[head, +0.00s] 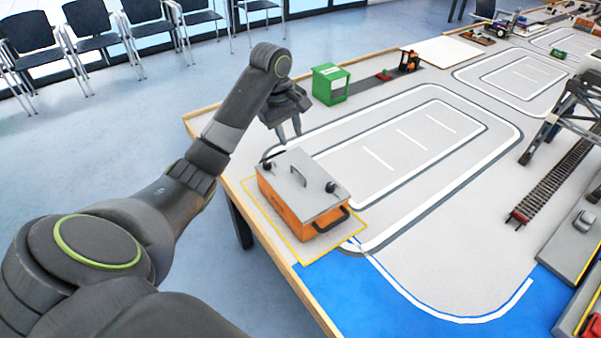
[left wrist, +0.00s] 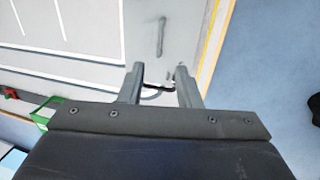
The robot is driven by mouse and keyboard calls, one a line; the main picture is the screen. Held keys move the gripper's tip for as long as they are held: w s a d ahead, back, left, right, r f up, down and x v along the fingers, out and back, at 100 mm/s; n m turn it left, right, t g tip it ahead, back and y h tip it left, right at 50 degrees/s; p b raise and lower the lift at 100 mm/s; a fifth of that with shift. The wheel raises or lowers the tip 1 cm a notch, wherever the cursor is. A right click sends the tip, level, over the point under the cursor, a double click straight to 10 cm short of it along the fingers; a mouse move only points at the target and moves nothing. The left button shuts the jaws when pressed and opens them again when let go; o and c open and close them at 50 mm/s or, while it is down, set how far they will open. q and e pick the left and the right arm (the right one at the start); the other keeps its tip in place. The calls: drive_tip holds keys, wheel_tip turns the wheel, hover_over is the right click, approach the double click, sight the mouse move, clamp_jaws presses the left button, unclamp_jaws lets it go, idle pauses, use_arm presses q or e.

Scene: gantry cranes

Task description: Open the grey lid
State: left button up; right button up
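An orange box (head: 290,207) with a flat grey lid (head: 318,180) stands on the table near its left edge. The lid lies flat on the box and has a grey bar handle (head: 298,175) in its middle, also seen in the left wrist view (left wrist: 161,36). Black knobs sit at two of its corners, and a black handle (head: 332,221) is on the box's near end. My left gripper (head: 289,135) is above the box's far end, fingers pointing down, open and empty. In the left wrist view, a black curved part (left wrist: 158,87) shows between the fingertips. My right gripper is not in view.
A yellow outline (head: 301,258) surrounds the box. A green container (head: 330,84) stands behind, with a small forklift (head: 409,60) farther back. A gantry crane (head: 570,105) and rail track (head: 555,182) are at right. The marked grey table top between is clear.

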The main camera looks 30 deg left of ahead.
sight(301, 173)
use_arm(q)
drive_tip(key=w+f, duration=0.1)
drive_tip(key=f, duration=0.8)
drive_tip(key=w+d+f+p, duration=0.1)
drive_tip(key=f, duration=0.4)
drive_tip(key=shift+w+d, duration=0.1)
drive_tip(key=shift+w, duration=0.25)
clamp_jaws()
